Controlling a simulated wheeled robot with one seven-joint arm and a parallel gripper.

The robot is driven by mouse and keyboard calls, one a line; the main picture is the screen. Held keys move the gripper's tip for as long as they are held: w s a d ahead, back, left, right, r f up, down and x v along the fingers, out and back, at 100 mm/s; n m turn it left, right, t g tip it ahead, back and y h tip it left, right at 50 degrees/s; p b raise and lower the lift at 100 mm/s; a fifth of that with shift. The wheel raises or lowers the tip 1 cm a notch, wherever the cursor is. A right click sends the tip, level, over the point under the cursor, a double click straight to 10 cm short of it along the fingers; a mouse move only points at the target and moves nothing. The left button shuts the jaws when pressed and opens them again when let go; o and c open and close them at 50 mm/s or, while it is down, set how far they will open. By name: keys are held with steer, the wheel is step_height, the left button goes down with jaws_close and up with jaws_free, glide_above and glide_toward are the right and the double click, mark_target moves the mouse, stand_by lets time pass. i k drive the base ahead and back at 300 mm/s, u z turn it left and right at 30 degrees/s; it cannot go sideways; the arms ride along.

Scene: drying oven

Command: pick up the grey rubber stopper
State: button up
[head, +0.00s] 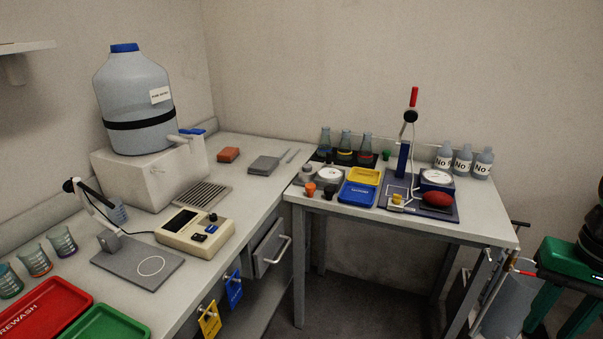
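A small grey piece that looks like the grey rubber stopper (306,171) stands near the left corner of the right-hand table (470,222), in the head view. My gripper is not in view.
Blue (358,195) and yellow (364,176) trays lie right of the stoppers, with several flasks (345,147) behind. A blue stand (402,160) rises farther right. The left bench holds a large water bottle (137,95) and a beige instrument (195,233). Open floor lies under the right-hand table.

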mark_target(307, 168)
steer(key=i, duration=0.95)
steer(key=z, duration=0.05)
